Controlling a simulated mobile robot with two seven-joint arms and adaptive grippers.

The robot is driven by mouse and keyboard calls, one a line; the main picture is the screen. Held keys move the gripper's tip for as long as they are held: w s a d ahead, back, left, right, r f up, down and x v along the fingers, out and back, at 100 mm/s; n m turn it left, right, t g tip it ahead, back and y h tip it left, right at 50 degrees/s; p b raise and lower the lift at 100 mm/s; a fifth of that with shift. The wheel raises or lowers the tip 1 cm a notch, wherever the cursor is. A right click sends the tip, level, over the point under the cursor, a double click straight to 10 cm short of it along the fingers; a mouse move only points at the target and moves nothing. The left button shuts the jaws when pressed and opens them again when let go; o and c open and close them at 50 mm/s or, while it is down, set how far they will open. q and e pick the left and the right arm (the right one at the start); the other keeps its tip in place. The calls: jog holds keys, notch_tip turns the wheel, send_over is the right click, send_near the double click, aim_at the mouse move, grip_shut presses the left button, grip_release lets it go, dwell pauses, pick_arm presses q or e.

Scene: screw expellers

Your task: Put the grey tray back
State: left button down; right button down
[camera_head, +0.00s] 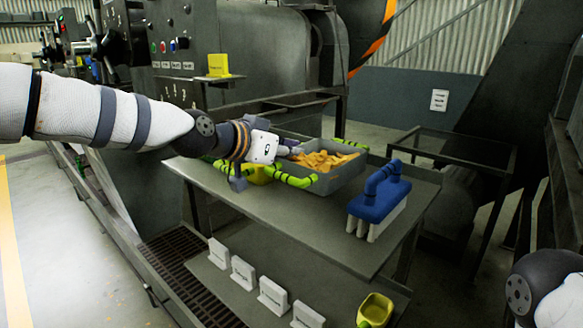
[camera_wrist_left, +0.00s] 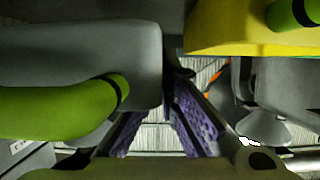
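The grey tray (camera_head: 338,180) stands on the grey table and holds a heap of orange-yellow pieces (camera_head: 322,160). It has bright green handles; the near one (camera_head: 294,180) shows in front. In the left wrist view, the tray wall (camera_wrist_left: 90,55) and a green handle (camera_wrist_left: 55,113) fill the left side. My left gripper (camera_head: 288,150) is by the tray's left end, partly hidden by its wrist. In the left wrist view, its purple-padded fingers (camera_wrist_left: 170,100) converge beside the tray wall; their opening is unclear. My right gripper is out of view.
A yellow object (camera_head: 258,175) with a green handle sits by the tray's left end, close to my left gripper. A blue tool (camera_head: 380,193) with white prongs stands on the table's right. White signs (camera_head: 243,272) and a yellow scoop (camera_head: 375,309) are on the lower shelf.

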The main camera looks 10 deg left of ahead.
pick_arm(q)
jog(key=shift+f, duration=1.5)
jog(key=shift+f, duration=0.1)
jog(key=c, duration=2.1)
grip_release()
jog(key=shift+f, duration=0.1)
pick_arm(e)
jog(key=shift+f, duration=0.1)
pick_arm(q)
jog(key=shift+s, duration=0.1)
